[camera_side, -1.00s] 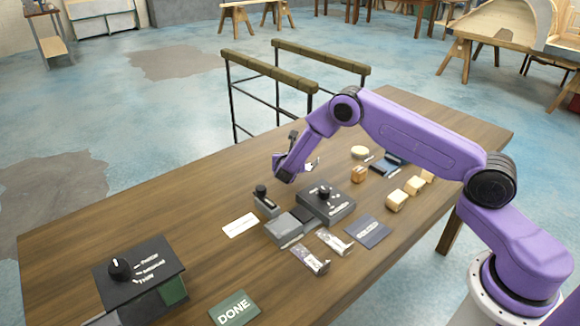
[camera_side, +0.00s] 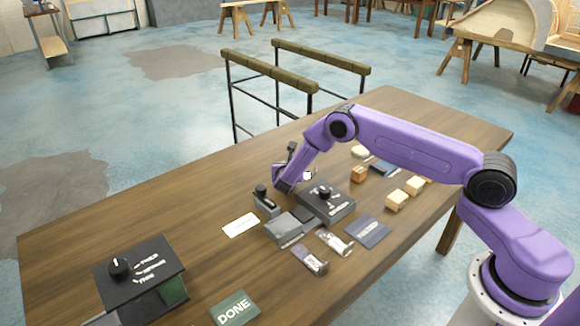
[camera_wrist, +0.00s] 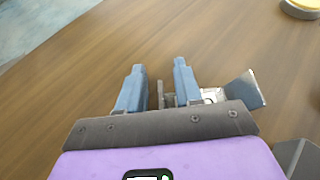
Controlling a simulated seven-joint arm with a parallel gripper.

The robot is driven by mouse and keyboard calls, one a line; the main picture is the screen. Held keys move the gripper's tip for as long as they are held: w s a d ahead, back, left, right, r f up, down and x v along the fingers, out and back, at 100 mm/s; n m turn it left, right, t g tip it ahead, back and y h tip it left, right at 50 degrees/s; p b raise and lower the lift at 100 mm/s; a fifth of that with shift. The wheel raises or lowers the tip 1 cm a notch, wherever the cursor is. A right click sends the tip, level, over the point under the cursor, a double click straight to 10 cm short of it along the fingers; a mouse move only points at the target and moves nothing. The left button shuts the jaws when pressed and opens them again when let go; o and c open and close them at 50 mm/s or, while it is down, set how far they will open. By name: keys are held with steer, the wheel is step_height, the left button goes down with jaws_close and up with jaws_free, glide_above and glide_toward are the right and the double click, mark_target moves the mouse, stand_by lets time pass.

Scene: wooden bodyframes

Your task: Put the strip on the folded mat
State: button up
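My gripper (camera_wrist: 158,88) is above the table behind the dark dial box in the side view (camera_side: 285,188). A silvery piece with a white label (camera_wrist: 242,90), apparently the strip, sits at its blue fingers and sticks out to the right in the wrist view. It shows as a pale bit beside the gripper in the side view (camera_side: 308,175). The right finger hides part of it, and its contact with the fingers is not clear. A flat blue-grey mat with print (camera_side: 367,232) lies right of the dial box. I cannot tell whether it is the folded mat.
The dial box (camera_side: 335,208) and a grey block (camera_side: 288,230) stand close to my gripper. Two silvery packets (camera_side: 312,260) lie in front. Wooden blocks (camera_side: 397,200) and a dark blue item (camera_side: 382,168) are to the right. The table's left middle is clear.

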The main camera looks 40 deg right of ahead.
steer(key=v, duration=1.1)
steer(key=shift+s+a+r, duration=0.2)
steer(key=shift+a+r, duration=0.05)
steer(key=shift+s+a+r, duration=0.15)
steer(key=shift+s+r, duration=0.05)
steer(key=shift+r, duration=0.1)
steer(key=s+a+r+m+g+y, duration=0.1)
steer(key=s+r+m+g+y, duration=0.2)
steer(key=s, duration=1.1)
steer(key=s+a+r+m+g+y, duration=0.1)
steer(key=s+r+m+g+y, duration=0.1)
steer(key=s+r+m, duration=0.6)
steer(key=s+r+g, duration=0.1)
steer(key=s+r, duration=0.3)
steer(key=s, duration=0.3)
steer(key=shift+s+a+r+m+g+y, duration=0.2)
steer(key=shift+s+a+m+g+y, duration=0.05)
steer(key=shift+m+g+y, duration=0.15)
steer(key=s+m+g+y, duration=0.1)
steer(key=s, duration=0.3)
steer(key=s+r+m+y, duration=0.1)
steer(key=s, duration=0.4)
steer(key=s+m+g+y, duration=0.1)
steer(key=s+y, duration=0.1)
steer(key=s, duration=0.2)
steer(key=shift+s+d+r+g, duration=0.2)
steer(key=shift+d+r+g, duration=0.1)
steer(key=shift+r, duration=0.1)
